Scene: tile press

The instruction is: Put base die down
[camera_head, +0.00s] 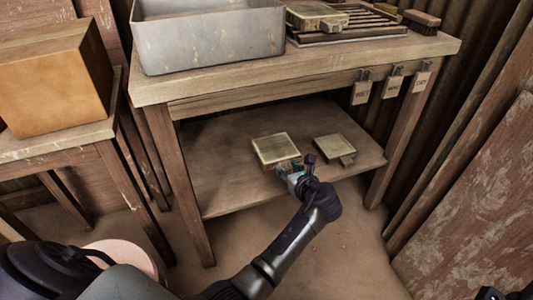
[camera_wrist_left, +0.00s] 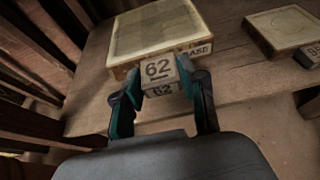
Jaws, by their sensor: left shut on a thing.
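The base die (camera_head: 276,149) is a flat, square, brass-coloured block with a wooden-looking edge at the lower shelf of the workbench. In the left wrist view the base die (camera_wrist_left: 155,30) shows "BASE" on its front edge and a grey tab marked "62". My left gripper (camera_head: 293,174) reaches in from the front. In the left wrist view its two teal-lined fingers (camera_wrist_left: 160,92) are shut on the "62" tab, one on each side. The die looks flat at the shelf surface; I cannot tell whether it fully rests on it. My right gripper (camera_head: 500,294) is barely in the bottom right corner.
The lower shelf (camera_head: 225,180) has another die (camera_head: 334,148) to the right, a small gap away. The bench top (camera_head: 370,55) overhangs the shelf and carries a grey metal bin (camera_head: 210,40). Bench legs flank the opening. Tags (camera_head: 361,93) hang from the front edge.

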